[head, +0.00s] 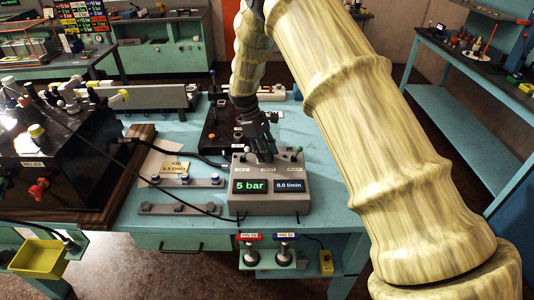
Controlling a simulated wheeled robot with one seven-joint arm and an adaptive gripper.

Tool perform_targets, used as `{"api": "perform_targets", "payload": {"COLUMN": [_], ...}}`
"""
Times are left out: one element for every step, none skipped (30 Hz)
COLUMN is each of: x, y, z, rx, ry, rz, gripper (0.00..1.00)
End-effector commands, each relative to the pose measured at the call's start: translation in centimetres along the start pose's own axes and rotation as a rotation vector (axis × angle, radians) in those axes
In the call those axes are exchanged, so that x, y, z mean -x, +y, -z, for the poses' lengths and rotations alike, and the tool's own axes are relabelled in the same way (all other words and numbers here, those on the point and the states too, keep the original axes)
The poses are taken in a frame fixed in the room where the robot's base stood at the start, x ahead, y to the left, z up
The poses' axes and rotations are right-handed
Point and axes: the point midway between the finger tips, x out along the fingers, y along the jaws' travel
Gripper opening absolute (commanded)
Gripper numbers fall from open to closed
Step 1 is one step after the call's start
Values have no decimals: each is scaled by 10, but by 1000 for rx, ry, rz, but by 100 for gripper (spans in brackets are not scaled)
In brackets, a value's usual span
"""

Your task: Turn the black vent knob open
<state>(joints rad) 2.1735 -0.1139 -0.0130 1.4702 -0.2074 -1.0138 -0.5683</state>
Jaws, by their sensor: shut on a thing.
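A grey control box (272,205) stands near the front edge of the teal table in the head view. Its left display (251,186) reads 5 bar and its right display (289,186) reads 0.0 l/min. My gripper (266,157) points down from above onto the middle of the box's top, just behind the middle label, which seems to read vent. Its dark fingers are shut on the black vent knob there. The fingers cover the knob, so I cannot see its turn angle. A small green part (299,149) shows at the box's right rear.
A strip with several blue-topped fittings (185,178) lies left of the box. A black hose (195,206) runs to the box from a dark machine (60,150) at the left. A black plate (222,125) stands behind. The table right of the box looks clear.

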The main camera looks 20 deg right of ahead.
Motion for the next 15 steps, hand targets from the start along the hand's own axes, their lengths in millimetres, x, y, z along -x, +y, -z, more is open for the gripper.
{"api": "perform_targets", "payload": {"x": [-1,-1,-1,-1,-1,-1,-1,-1,-2,-2,-2,-2,-2,-2,-1], "y": [1,1,1,1,2,2,2,2,2,2,2,2,2,2,2], "z": [0,0,0,0,0,0,-1,-1,-1,-1,-1,-1,-1,-1,-1], "rx": [-34,-53,-80,-99,-117,-138,-154,-168,-185,-197,-208,-220,-228,-237,-246], "ry": [0,0,-1,-1,-1,-1,-1,-1,-1,-2,-2,-2,-2,-1,-1], "rz": [14,22,34,42,49,57,64,70,78,83,87,92,96,99,103], "gripper": [9,9,9,9,9,9,9,9,9,9,9,9,9,9,9]}}
